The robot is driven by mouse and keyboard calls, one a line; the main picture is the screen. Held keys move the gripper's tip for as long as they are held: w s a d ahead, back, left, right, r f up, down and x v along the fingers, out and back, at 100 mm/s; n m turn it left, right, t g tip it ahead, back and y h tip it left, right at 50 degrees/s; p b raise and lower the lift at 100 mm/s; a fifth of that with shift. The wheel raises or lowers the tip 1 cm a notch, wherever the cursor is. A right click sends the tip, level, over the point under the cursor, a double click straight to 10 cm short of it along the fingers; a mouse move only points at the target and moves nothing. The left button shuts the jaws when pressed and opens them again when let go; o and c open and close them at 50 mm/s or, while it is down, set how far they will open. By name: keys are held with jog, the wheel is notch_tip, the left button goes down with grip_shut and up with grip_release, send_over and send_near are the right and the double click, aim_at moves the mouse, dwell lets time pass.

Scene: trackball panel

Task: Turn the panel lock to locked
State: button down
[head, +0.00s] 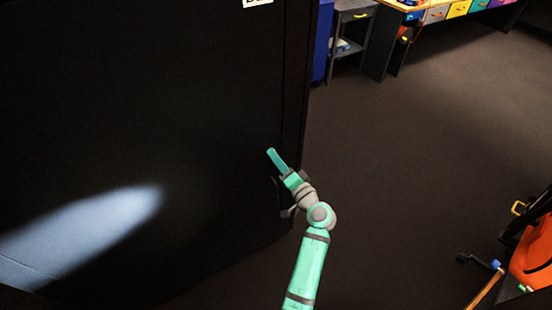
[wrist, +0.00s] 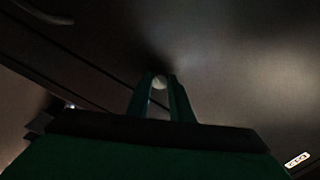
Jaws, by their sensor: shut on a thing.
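A large dark panel (head: 150,100) fills the left of the head view. My gripper (head: 272,155) reaches up against it near its right edge. In the wrist view my gripper (wrist: 160,79) has its two green fingers on either side of a small pale round knob (wrist: 160,83), and it is shut on it. The knob appears to be the panel lock; its turn and any marks on it cannot be made out. In the head view my gripper hides the knob. The panel surface (wrist: 240,70) also spreads behind the fingers in the wrist view.
A workbench with coloured drawers (head: 435,14) and a grey cart (head: 348,30) stand at the back right. An orange object (head: 533,255) lies at the lower right. The dark floor (head: 420,150) between is clear. A small white label (wrist: 297,160) shows at the wrist view's lower right.

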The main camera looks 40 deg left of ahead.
jog(key=shift+n, duration=2)
jog(key=c, duration=1.6)
grip_release()
jog(key=v, duration=1)
jog(key=shift+s+d, duration=0.1)
jog(key=shift+d, duration=0.3)
